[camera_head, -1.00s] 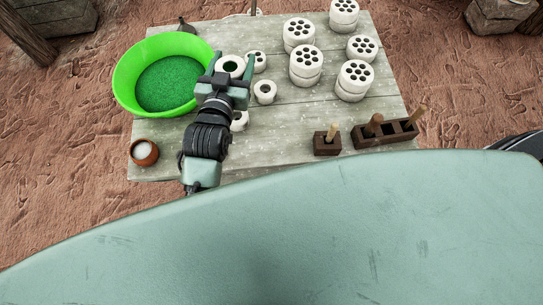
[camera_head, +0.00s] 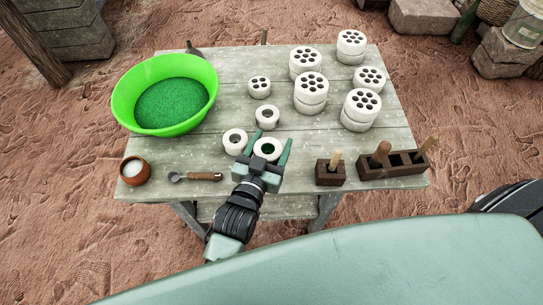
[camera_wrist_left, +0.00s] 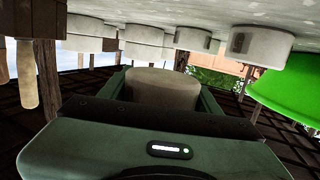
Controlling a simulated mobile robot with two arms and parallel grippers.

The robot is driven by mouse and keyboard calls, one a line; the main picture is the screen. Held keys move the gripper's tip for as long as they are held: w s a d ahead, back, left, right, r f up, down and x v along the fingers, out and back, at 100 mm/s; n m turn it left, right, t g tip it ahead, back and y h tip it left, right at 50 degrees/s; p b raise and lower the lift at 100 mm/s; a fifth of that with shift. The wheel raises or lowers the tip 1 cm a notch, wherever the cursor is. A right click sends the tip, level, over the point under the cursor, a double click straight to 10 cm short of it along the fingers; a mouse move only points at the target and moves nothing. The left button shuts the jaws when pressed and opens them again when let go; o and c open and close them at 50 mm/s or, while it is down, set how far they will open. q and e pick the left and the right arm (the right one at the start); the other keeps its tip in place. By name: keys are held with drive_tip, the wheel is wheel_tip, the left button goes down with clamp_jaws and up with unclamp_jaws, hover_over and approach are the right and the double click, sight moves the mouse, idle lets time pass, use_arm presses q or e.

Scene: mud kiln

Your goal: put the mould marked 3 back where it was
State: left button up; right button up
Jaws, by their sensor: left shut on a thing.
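My left gripper (camera_head: 269,151) is shut on a white ring-shaped mould (camera_head: 268,149) with green showing inside, near the front middle of the table. In the left wrist view the held mould (camera_wrist_left: 163,88) sits between the fingers (camera_wrist_left: 165,90); I cannot read a number on it. A white ring (camera_head: 235,140) stands just left of the gripper and another ring (camera_head: 267,115) just behind it. In the left wrist view a white mould (camera_wrist_left: 260,45) bears a dark, unreadable mark. My right gripper is not in view.
A green basin (camera_head: 125,100) stands at the table's left. Dark wooden blocks with pegs (camera_head: 330,176) stand front right. A clay pot (camera_head: 134,171) and wooden-handled tool (camera_head: 200,176) lie front left.

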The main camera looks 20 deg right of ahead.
use_arm(q)
drive_tip(key=shift+f+b, duration=0.35)
drive_tip(key=shift+f, duration=2.65)
drive_tip(key=shift+f, duration=0.1)
drive_tip(key=o, duration=1.6)
drive_tip(key=shift+f, duration=0.1)
drive_tip(key=shift+o, duration=0.2)
drive_tip(key=v, duration=1.2)
drive_tip(key=shift+r, duration=0.2)
drive_tip(key=shift+a, duration=0.1)
